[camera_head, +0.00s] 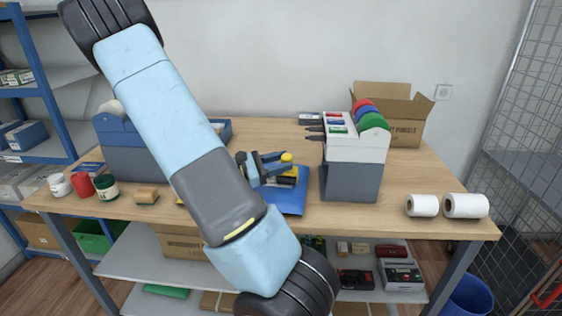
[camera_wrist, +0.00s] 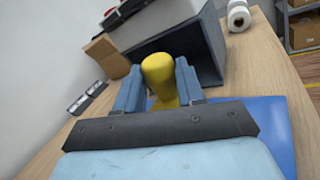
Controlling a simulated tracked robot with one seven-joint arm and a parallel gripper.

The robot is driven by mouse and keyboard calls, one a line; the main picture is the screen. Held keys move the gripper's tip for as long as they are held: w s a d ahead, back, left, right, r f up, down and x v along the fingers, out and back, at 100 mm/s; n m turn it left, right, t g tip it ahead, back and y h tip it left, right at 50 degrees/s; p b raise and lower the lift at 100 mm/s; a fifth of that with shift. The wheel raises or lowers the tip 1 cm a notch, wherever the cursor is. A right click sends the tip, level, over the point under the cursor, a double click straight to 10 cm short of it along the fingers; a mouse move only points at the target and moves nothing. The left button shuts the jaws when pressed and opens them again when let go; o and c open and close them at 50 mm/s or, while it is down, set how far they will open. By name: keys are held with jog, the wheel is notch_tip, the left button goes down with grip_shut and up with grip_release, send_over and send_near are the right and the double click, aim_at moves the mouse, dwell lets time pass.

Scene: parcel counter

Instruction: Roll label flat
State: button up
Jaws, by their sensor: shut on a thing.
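My gripper (camera_head: 266,168) is shut on a yellow-handled tool, probably the roller. In the wrist view its rounded yellow handle (camera_wrist: 159,72) stands between the two blue fingers. In the head view the yellow top (camera_head: 286,157) shows just beyond the fingers, with a dark part below it. The tool is over or on a flat blue mat or parcel (camera_head: 292,203); I cannot tell whether it touches. The blue surface also shows in the wrist view (camera_wrist: 275,128). My arm and gripper hide much of it, and I cannot make out a label.
A grey-and-white dispenser (camera_head: 352,170) with coloured rolls stands close right of the gripper. Two white rolls (camera_head: 465,206) lie at the right front edge. An open carton (camera_head: 403,125) stands behind. Jars (camera_head: 106,187) and a small brown block (camera_head: 146,194) stand at the left front.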

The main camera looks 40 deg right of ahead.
jog(key=shift+s+a, duration=0.3)
jog(key=shift+a, duration=0.05)
jog(key=shift+w+r, duration=0.1)
jog(key=shift+r, duration=0.25)
jog(key=shift+w+a, duration=0.9)
jog(key=shift+w, duration=0.3)
jog(key=shift+w+a, duration=0.9)
jog(key=shift+w, duration=0.25)
jog(key=shift+f, duration=0.35)
jog(key=shift+w+d, duration=0.5)
jog(key=shift+d, duration=0.2)
